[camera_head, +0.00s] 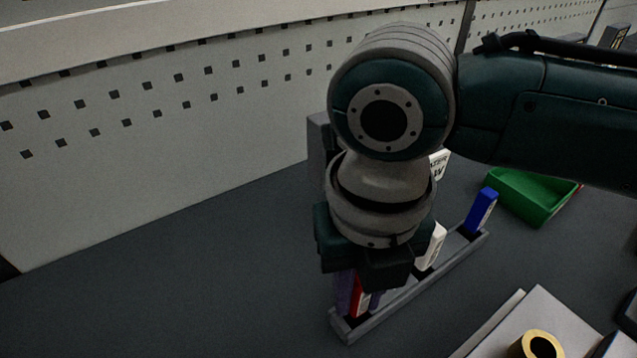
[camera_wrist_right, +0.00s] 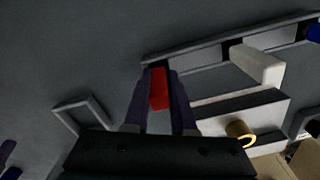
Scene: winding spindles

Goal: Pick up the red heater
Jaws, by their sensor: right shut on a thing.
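The red heater (camera_head: 357,299) is a small red block with a pale face, at the near left end of the long grey rack (camera_head: 409,297). My right gripper (camera_head: 360,294) points down over that end of the rack and is shut on the red heater. In the right wrist view the red heater (camera_wrist_right: 159,91) lies between the two dark fingers (camera_wrist_right: 157,100). Its far end meets the rack (camera_wrist_right: 200,54); I cannot tell whether it sits in its slot or just clear of it. My left gripper is not in view.
A white heater (camera_head: 432,247) and a blue heater (camera_head: 481,210) stand in the same rack. A green bin (camera_head: 530,197) lies behind it. A pale block with a brass ring (camera_head: 541,345) is at front right. The table left of the rack is clear, before a perforated wall (camera_head: 150,120).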

